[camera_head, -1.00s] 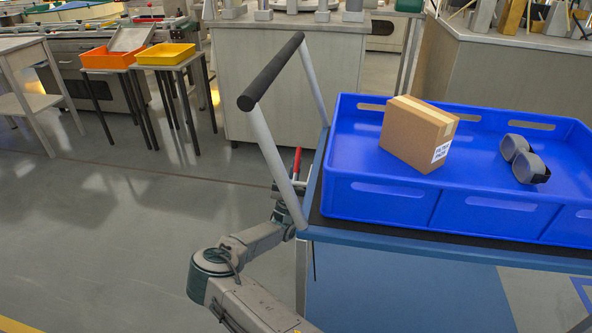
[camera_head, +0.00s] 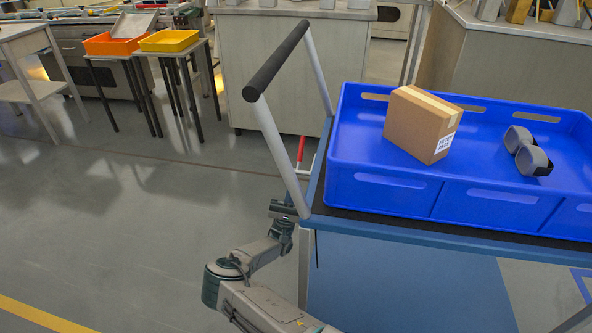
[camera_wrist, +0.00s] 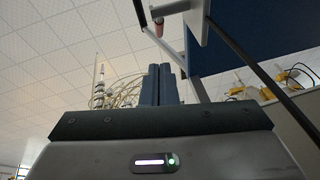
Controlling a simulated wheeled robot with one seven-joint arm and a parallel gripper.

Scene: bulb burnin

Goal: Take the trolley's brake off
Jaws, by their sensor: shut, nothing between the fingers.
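The trolley (camera_head: 400,232) has a blue deck and a dark push bar (camera_head: 276,62) on two pale posts. The brake lever (camera_head: 301,148) with a red grip stands upright beyond the near post, by the trolley's left end. A pinkish-red tip on a pale rod (camera_wrist: 158,27), seemingly this lever, shows above the fingers in the wrist view. My gripper (camera_wrist: 161,70) is shut and empty, its fingers together and apart from the red tip. In the head view it is by the near post's foot, nearer me than the lever; its fingertips are hard to make out there.
A blue crate (camera_head: 385,196) on the trolley holds a cardboard box (camera_head: 415,125) and dark grey paired objects (camera_head: 527,152). A trolley leg (camera_head: 303,268) stands close to my arm. Open floor lies left; stools with orange (camera_head: 108,45) and yellow (camera_head: 168,41) trays stand behind.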

